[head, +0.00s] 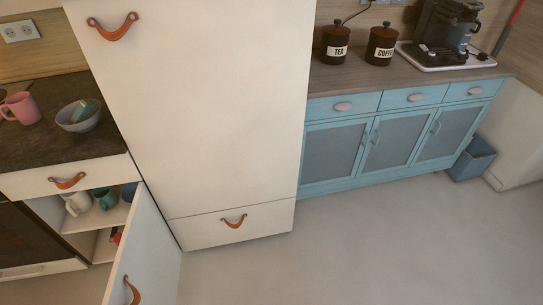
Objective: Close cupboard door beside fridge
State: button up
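The cupboard door (145,251) is white with an orange leather pull (131,290) near its lower left. It stands open, swung out toward me from the cupboard (102,213) left of the fridge. Its lower part runs off the bottom of the picture. Inside the open cupboard are shelves with a white jug (76,203), a teal mug (104,199) and a dark blue item (130,192). The tall white fridge (205,110) has a leather pull at its top left and a lower drawer with another pull. My gripper does not show in the head view.
A dark counter with a pink mug (21,107) and a bowl (78,116) is above the cupboard. A dark oven (25,245) is at the far left. A blue sideboard (400,130) and a blue bin (472,158) stand right. The grey floor (350,245) in front is clear.

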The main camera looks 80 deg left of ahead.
aim_at(145, 270)
jog(key=u, duration=1.35)
jog(key=k, duration=0.1)
jog(key=u, duration=2.75)
jog(key=i, duration=1)
jog(key=u, duration=0.15)
jog(key=k, duration=0.55)
jog(key=z, duration=1.75)
jog(key=k, duration=0.15)
jog(key=u, duration=0.25)
